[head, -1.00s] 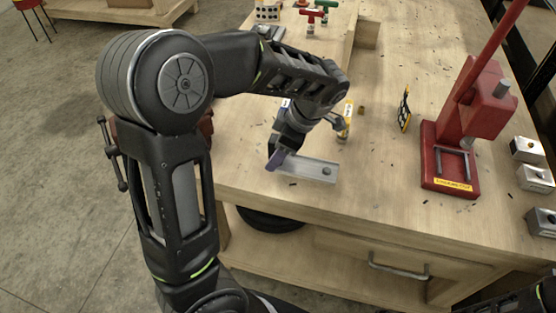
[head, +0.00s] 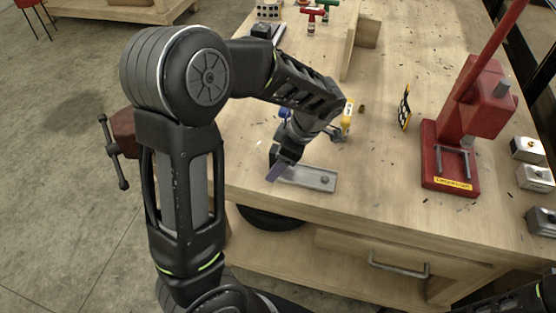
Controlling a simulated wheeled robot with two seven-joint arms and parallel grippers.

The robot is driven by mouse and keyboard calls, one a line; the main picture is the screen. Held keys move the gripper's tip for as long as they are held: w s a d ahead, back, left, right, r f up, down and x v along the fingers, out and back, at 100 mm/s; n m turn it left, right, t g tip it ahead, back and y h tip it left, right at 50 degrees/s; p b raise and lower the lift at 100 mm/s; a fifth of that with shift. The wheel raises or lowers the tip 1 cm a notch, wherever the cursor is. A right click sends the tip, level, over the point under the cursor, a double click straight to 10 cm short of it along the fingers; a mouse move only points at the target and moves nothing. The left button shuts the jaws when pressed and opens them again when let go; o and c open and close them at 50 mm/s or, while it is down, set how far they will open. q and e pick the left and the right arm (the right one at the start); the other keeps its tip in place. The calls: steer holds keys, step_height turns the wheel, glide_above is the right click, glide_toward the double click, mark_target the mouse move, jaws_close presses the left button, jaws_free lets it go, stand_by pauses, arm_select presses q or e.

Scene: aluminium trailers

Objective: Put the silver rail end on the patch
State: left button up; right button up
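The silver rail end (head: 312,178) is a short channel-shaped piece with a dark round spot near its right end. It lies at or just above the wooden bench top, near the front left corner. My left gripper (head: 279,168) is at the rail's left end, pointing down, with a purple-blue finger in front of it. The gripper covers that end, so its grip and finger gap are hidden. I cannot make out a distinct patch; the area under the rail is covered. My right gripper is out of view; only part of that arm shows at the lower right.
A red press (head: 465,130) stands on the right of the bench (head: 365,180), with metal blocks (head: 533,178) beyond it. A yellow bottle-like item (head: 347,116) is just behind my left gripper. Bench between rail and press is clear.

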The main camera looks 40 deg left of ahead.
mark_target(295, 173)
arm_select(q)
steer(key=shift+o, duration=0.7)
steer(key=shift+r, duration=0.15)
steer(key=v, duration=1.2)
